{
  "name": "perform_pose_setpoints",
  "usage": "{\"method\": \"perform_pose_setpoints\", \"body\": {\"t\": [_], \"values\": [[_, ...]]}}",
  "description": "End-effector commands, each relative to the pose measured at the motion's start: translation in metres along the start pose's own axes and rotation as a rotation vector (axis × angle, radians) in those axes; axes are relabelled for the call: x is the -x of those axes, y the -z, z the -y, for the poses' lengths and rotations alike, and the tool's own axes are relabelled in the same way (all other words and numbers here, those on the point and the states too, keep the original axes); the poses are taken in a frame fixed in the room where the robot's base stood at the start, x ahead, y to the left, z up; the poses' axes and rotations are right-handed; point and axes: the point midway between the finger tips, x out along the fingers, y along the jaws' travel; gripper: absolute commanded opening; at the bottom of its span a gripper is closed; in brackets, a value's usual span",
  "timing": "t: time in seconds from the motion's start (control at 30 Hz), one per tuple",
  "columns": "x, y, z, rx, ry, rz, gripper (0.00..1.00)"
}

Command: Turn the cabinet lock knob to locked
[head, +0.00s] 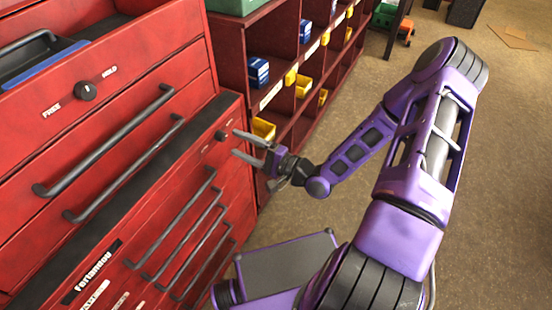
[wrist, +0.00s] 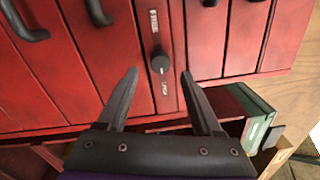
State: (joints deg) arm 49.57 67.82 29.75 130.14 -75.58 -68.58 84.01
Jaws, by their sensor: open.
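A small black round knob (head: 221,136) sits on the red front of the lower cabinet, near its upper right corner, with small lettering on either side too small to read. In the wrist view the knob (wrist: 159,61) stands between two pale labels, and I cannot read its setting surely. My gripper (head: 235,143) is open and empty just right of the knob, its fingers pointing at the cabinet. In the wrist view the fingertips of my gripper (wrist: 160,72) lie either side of the knob, apart from it.
A second black knob (head: 85,90) marked FREE and HOLD is on the upper chest. Long dark drawer handles (head: 105,140) stick out from the red fronts. A dark red shelf unit (head: 232,75) with yellow and blue bins stands beyond. The floor at right is open.

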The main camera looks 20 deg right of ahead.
Motion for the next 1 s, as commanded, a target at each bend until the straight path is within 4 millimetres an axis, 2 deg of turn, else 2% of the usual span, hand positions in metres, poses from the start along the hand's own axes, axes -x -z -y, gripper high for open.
{"method": "perform_pose_setpoints", "body": {"t": [0.03, 0.3, 0.5, 0.7, 1.0], "values": [[0.014, 0.002, 0.000, 0.000, -0.001, -0.006, 0.67], [0.080, 0.001, 0.000, 0.000, -0.001, -0.005, 0.67], [0.117, 0.001, 0.000, -0.001, -0.001, -0.004, 0.67], [0.133, 0.000, 0.000, -0.001, 0.000, -0.001, 0.67], [0.134, 0.000, 0.000, -0.001, 0.000, 0.000, 0.67]]}}
